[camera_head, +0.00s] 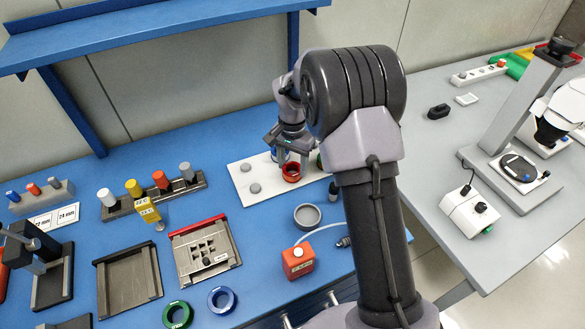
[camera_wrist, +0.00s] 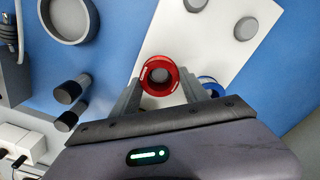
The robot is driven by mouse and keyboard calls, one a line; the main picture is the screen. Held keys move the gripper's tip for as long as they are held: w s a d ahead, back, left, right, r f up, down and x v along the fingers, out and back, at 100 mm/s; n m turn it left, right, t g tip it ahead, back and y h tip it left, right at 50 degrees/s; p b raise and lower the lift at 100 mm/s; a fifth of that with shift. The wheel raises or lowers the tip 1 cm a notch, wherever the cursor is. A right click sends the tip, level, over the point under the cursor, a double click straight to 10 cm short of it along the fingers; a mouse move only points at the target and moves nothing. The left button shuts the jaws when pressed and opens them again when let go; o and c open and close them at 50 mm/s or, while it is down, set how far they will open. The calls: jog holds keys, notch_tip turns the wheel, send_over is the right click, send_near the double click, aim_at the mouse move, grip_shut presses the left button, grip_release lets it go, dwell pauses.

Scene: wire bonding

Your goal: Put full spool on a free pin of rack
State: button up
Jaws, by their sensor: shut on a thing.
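The rack is a white plate (camera_head: 242,178) with short grey round pins, and it also shows in the wrist view (camera_wrist: 168,30). Two pins are bare: one (camera_head: 254,188) nearer the front and one (camera_head: 251,167) behind it. My gripper (camera_wrist: 160,90) is shut on a red spool (camera_wrist: 160,68), which also shows in the head view (camera_head: 291,173) over the right part of the plate. A grey round shape shows in the spool's hole; I cannot tell whether it is a pin. A blue spool (camera_wrist: 212,85) is partly hidden behind the right finger.
A green ring (camera_head: 177,314) and a blue ring (camera_head: 221,299) lie at the front. A rack of coloured cylinders (camera_head: 151,198) is at left.

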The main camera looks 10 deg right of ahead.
jog(key=shift+f, duration=0.1)
jog(key=shift+f, duration=0.2)
jog(key=o, duration=1.5)
jog(key=shift+c, duration=0.2)
jog(key=shift+r, duration=0.1)
